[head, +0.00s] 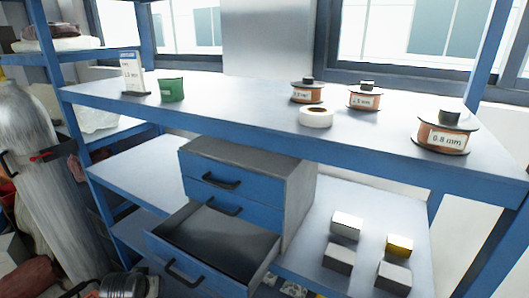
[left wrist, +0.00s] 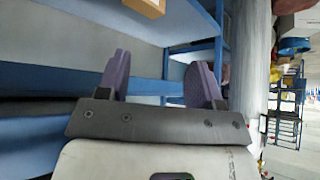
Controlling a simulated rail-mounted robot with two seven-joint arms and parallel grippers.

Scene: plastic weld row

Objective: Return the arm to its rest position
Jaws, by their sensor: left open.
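My left gripper (left wrist: 160,78) shows in the left wrist view. Its two purple fingers are spread apart with nothing between them. Blue shelf frame parts and a grey surface lie behind the fingers, and the gripper appears apart from them. Neither gripper can be made out in the head view, and my right gripper is in neither view.
A grey cylinder (head: 40,180) stands left.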

